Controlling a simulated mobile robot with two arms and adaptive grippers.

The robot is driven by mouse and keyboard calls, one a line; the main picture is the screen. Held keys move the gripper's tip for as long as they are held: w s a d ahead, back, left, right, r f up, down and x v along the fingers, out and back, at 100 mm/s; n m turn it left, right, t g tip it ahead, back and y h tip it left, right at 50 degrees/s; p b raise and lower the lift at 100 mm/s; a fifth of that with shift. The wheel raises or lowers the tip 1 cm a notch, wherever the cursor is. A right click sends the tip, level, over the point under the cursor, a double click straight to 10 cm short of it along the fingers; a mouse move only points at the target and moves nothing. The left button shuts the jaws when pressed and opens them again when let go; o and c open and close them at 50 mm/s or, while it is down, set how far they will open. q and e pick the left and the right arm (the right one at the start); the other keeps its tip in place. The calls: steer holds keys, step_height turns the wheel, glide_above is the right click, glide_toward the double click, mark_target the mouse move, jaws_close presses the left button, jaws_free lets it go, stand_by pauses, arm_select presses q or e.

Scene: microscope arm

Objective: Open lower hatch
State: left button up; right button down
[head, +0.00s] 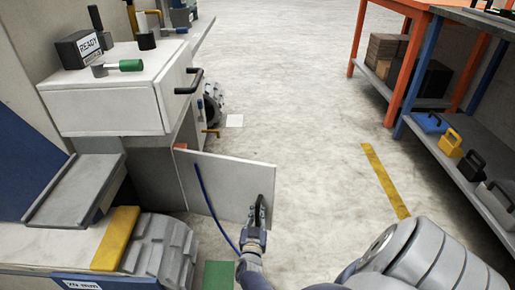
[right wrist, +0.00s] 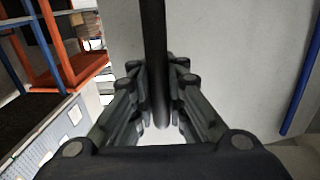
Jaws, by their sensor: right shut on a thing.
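The lower hatch (head: 225,185) is a light grey panel that stands swung out from the cabinet, at an angle over the floor. It also fills much of the right wrist view (right wrist: 235,70). Its dark bar handle (right wrist: 154,60) runs between my gripper's fingers. My right gripper (head: 258,215) is at the hatch's outer end, shut on the handle. The fingers hide part of the handle. My left gripper is not in view.
The cabinet (head: 105,105) with an upper black handle (head: 189,81) stands at left. A blue cable (head: 208,200) hangs by the hatch. Shelves with an orange frame (head: 400,75) stand at right. The floor (head: 300,100) between is mostly clear, with a yellow stripe (head: 384,180).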

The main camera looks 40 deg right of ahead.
steer(key=shift+s+d, duration=0.1)
steer(key=shift+d, duration=0.05)
steer(key=c, duration=1.6)
jaws_free()
steer(key=shift+s, duration=0.1)
